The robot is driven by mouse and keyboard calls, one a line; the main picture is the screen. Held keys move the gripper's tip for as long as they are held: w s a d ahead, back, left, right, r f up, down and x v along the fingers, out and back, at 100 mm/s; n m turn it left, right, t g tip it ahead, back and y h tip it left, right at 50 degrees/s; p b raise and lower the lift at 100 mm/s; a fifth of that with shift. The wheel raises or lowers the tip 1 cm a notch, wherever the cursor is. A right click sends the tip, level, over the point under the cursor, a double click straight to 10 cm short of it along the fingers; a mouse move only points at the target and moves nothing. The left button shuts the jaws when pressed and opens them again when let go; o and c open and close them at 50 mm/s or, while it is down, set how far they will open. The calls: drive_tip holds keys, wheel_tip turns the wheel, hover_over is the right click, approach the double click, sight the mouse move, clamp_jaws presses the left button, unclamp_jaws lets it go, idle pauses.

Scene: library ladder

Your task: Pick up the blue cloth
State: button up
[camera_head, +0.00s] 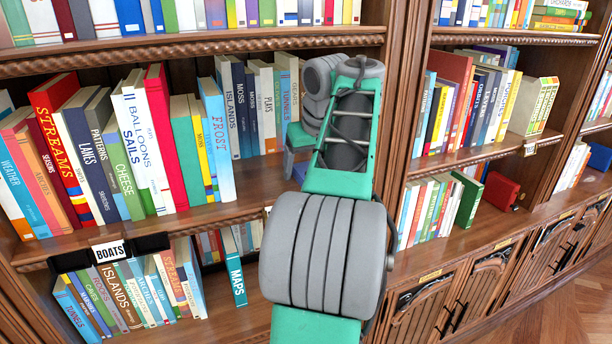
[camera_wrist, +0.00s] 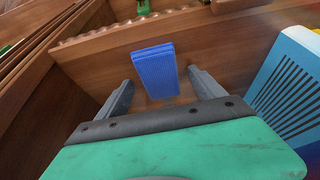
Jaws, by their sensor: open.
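The blue cloth (camera_wrist: 156,71) shows in the wrist view as a flat, folded, ribbed rectangle on a wooden shelf. My gripper (camera_wrist: 161,82) is open, with one grey finger on each side of the cloth's near end. I cannot tell how far above the shelf the fingertips are.
A light blue book (camera_wrist: 288,85) stands close to the right finger in the wrist view. A carved shelf edge (camera_wrist: 100,32) runs beyond the cloth. In the head view, rows of books, including the FROST book (camera_head: 217,140), stand left of my arm.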

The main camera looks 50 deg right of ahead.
drive_tip(key=shift+f, duration=0.2)
drive_tip(key=c, duration=1.4)
drive_tip(key=shift+c, duration=0.2)
drive_tip(key=shift+r+p, duration=0.3)
drive_tip(key=shift+r, duration=0.2)
drive_tip(key=shift+r+p, duration=0.5)
drive_tip(key=shift+r, duration=0.15)
drive_tip(key=s+a, duration=0.4)
drive_tip(key=s, duration=0.3)
drive_tip(key=s+a, duration=0.5)
drive_tip(key=s, duration=0.3)
drive_tip(key=shift+s+a+f, duration=0.15)
drive_tip(key=shift+s, duration=0.15)
drive_tip(key=o, duration=0.8)
drive_tip(key=c, duration=0.6)
drive_tip(key=shift+w, duration=0.1)
drive_tip(key=shift+c, duration=0.2)
